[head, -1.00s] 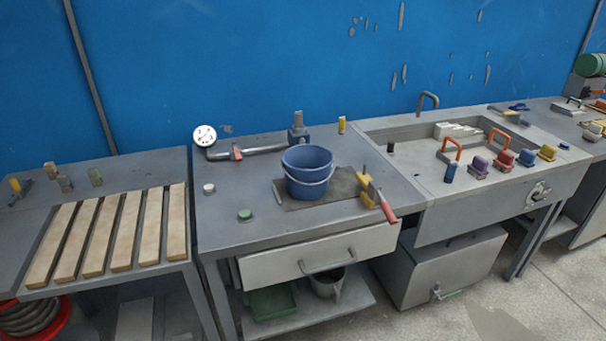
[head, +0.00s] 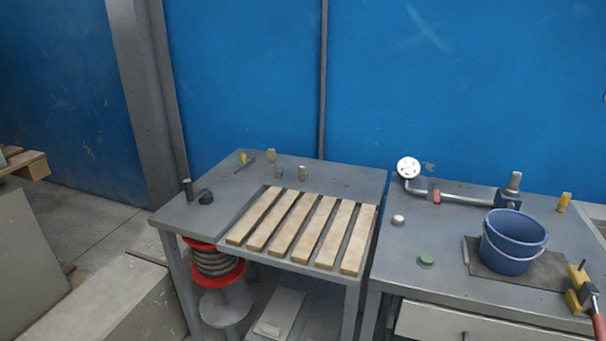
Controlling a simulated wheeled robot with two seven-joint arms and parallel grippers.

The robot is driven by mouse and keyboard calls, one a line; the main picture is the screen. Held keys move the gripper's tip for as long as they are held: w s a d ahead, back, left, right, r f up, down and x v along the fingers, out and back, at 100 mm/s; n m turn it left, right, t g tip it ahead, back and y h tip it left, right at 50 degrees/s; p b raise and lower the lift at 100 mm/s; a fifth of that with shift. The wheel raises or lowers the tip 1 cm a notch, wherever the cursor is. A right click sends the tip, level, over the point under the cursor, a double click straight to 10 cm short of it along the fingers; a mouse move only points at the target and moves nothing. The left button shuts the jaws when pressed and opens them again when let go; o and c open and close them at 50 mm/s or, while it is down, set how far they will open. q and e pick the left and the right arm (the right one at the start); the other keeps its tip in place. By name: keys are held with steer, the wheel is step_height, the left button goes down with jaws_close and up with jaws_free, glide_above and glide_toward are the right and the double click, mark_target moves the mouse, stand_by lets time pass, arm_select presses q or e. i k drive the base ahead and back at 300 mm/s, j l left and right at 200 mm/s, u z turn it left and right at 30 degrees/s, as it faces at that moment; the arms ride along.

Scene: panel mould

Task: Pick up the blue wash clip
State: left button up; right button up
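I cannot pick out a blue wash clip in the head view now. The largest blue thing on the benches is a bucket (head: 513,243) with a wire handle, standing on a dark mat (head: 548,272) on the right bench. Neither of my grippers shows in this view.
The left bench (head: 225,192) carries wooden slats (head: 318,232) and several small yellowish pieces. A gauge (head: 409,167) on a pipe, a white knob (head: 398,220) and a green knob (head: 427,260) sit on the right bench.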

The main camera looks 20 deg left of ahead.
mark_target(278, 172)
steer(key=j, duration=0.6)
steer(key=k+j, duration=0.15)
steer(key=j, duration=1.1)
